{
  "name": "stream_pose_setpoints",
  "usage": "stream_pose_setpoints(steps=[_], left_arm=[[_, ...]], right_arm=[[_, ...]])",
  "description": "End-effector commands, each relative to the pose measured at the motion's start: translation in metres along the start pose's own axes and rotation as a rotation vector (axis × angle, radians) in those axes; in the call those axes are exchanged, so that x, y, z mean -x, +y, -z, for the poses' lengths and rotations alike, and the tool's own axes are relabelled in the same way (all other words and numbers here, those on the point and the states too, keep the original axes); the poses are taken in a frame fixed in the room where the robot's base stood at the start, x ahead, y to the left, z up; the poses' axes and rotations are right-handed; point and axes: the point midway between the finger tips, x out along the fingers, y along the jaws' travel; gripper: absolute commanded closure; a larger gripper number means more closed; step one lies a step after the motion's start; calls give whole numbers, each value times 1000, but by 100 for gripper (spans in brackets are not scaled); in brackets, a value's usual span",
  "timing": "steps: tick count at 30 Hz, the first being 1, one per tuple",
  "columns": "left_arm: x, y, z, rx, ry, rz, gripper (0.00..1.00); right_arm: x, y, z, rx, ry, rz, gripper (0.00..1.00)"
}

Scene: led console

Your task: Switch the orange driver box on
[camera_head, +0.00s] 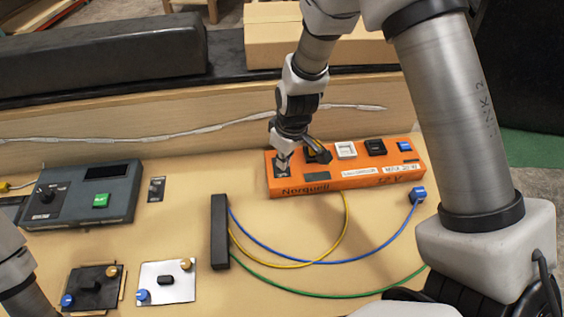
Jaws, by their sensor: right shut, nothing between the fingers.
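The orange driver box (345,183) lies on the wooden table at the right of the head view. My right gripper (283,163) is shut and empty, pointing down at the box's left end. Its tips are at or just above a dark plate (282,172) there; I cannot tell whether they touch. The gripper hides part of the box's left end. My left arm shows at the lower left edge, but its gripper is out of the picture.
A grey console with a green button (101,200) stands at the left. A black bar (220,232) has blue, yellow and green wires running right. Black (91,288) and silver (167,283) knob plates lie in front. A wooden ledge (180,112) bounds the back.

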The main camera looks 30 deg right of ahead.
Motion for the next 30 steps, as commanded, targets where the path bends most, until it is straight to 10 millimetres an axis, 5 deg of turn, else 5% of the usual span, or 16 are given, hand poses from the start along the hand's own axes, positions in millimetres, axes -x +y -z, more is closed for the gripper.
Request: stream_pose_setpoints(steps=[30], left_arm=[[-20,0,0,0,0,0,41]], right_arm=[[-23,0,-3,0,0,0,100]])
